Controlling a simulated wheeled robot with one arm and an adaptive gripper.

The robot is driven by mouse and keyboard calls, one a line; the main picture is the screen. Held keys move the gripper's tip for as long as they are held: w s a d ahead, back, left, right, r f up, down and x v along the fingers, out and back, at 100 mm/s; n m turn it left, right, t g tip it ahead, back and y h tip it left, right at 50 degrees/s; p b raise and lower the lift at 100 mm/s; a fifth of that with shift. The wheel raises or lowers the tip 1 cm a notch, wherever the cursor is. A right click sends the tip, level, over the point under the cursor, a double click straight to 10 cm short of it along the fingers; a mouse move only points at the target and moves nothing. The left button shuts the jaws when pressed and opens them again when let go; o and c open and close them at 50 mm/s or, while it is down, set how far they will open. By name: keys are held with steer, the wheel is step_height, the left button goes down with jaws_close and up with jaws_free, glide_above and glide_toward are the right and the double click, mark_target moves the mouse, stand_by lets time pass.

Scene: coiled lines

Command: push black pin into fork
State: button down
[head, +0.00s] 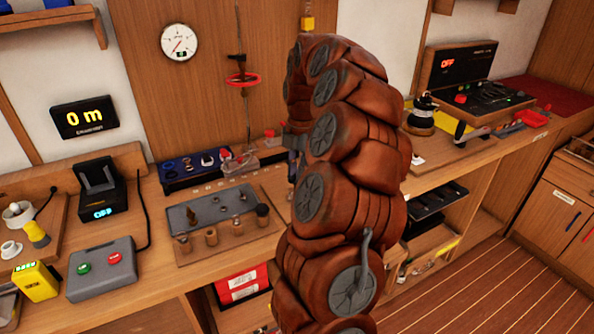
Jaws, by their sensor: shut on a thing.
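My gripper (293,143) shows only in part as a dark shape at the left edge of my reddish-brown arm, above the back of the workbench. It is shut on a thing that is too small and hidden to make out. I cannot tell whether that is the black pin. A small grey fitting with red parts (240,160) stands left of my gripper on the bench. I cannot tell whether it holds the fork. A line with a red ring (241,79) hangs above it. Neither the black pin nor the fork can be clearly picked out.
A board with a grey plate and several small pegs (212,239) lies in front of the fitting. A dark blue tray (192,168) is behind it. A box with green and red buttons (101,268) stands left. My arm hides the bench's middle. The floor at right is clear.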

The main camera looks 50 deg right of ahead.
steer(key=shift+f+b, duration=0.75)
steer(key=shift+f, duration=1.2)
steer(key=c, duration=0.7)
jaws_free()
steer(key=shift+r, duration=0.2)
steer(key=shift+r+p, duration=1.2)
steer(key=shift+r, duration=1.2)
steer(key=shift+r, duration=0.1)
